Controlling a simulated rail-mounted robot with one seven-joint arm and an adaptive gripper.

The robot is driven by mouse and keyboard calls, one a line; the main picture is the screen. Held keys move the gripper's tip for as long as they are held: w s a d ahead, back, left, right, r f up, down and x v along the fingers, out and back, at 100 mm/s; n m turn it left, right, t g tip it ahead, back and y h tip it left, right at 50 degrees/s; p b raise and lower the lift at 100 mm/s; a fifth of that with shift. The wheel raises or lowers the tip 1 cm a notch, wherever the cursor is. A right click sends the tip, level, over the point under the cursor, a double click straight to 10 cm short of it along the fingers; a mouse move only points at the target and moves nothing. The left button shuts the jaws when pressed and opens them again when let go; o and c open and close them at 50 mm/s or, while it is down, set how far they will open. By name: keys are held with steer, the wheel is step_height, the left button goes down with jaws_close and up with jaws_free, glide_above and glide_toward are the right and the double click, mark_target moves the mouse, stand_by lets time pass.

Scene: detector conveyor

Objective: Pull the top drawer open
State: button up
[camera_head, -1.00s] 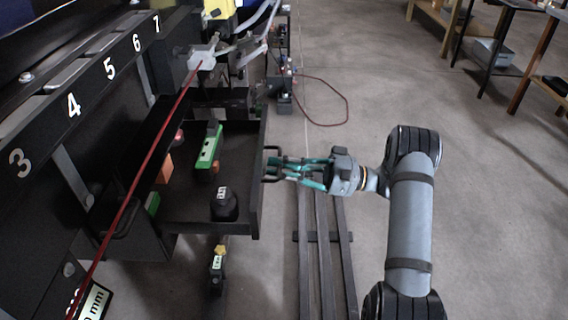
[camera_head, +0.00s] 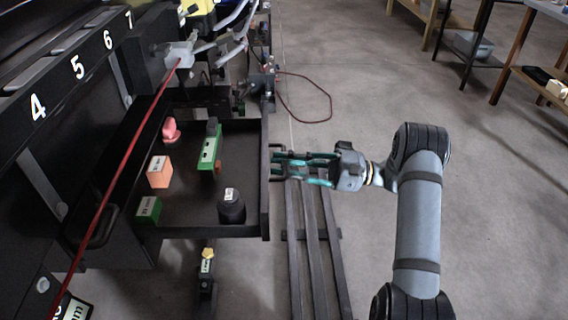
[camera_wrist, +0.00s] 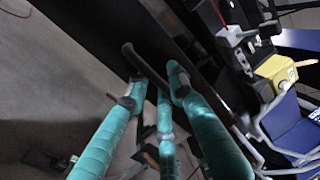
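The black top drawer (camera_head: 265,210) is pulled well out from the cabinet in the head view. Its front faces right and carries a dark bracket handle (camera_head: 277,146). My gripper (camera_head: 281,166) is at this handle, its teal fingers reaching left around it. In the wrist view the dark handle (camera_wrist: 143,64) runs in between the fingertips of my gripper (camera_wrist: 154,86). The fingers are closed about the handle; the exact contact is partly hidden.
In the drawer lie a green block (camera_head: 210,148), an orange box (camera_head: 159,172), a pink piece (camera_head: 170,131), a dark green box (camera_head: 148,209) and a black weight (camera_head: 231,207). A red rod (camera_head: 125,160) slants above.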

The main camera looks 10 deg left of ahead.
steer(key=shift+o, duration=0.6)
steer(key=v, duration=1.2)
steer(key=x, duration=1.1)
steer(key=shift+s+a, duration=0.15)
steer(key=shift+a, duration=0.1)
steer(key=shift+s+a, duration=0.1)
steer(key=shift+a, duration=0.3)
